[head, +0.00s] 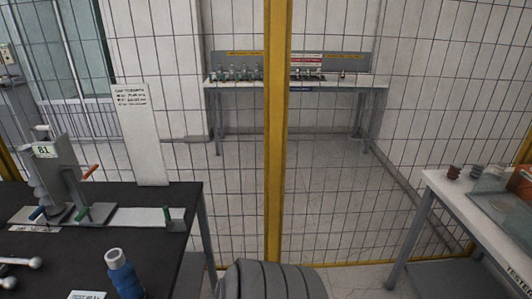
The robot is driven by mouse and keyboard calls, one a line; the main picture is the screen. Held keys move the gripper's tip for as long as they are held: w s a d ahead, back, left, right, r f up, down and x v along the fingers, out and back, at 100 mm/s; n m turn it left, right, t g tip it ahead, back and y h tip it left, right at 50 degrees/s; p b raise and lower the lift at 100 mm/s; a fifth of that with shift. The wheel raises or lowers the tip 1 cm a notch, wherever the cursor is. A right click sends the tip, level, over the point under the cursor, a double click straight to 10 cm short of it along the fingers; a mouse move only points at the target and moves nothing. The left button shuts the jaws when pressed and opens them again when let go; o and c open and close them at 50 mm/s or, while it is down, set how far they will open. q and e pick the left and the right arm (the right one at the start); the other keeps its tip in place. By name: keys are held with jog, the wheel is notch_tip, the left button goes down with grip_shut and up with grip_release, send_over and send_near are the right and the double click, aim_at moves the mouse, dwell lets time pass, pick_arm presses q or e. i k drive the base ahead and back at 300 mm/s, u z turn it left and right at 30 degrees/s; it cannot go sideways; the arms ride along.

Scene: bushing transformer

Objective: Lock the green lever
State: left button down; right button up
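The green lever (84,214) is a short green handle at the base of a grey fixture (62,175) marked 81. The fixture stands on the black-topped table at the left of the head view. An orange lever (90,172) sticks out higher on its right side, and a blue lever (37,213) is low on its left. A pale flat bar (135,216) runs right from the base to a grey end block (175,218). Whether the green lever is locked cannot be told. Neither of my grippers is in view.
On the black table (110,250) stand a blue ribbed bushing (122,275) and white knobbed parts (20,262). A white sign board (140,135) stands behind. A yellow-posted mesh fence (277,130) crosses the view.

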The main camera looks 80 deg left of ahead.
aim_at(170, 225)
jog(key=i, duration=0.7)
jog(key=u, duration=2.2)
jog(key=i, duration=2.5)
jog(key=u, duration=2.4)
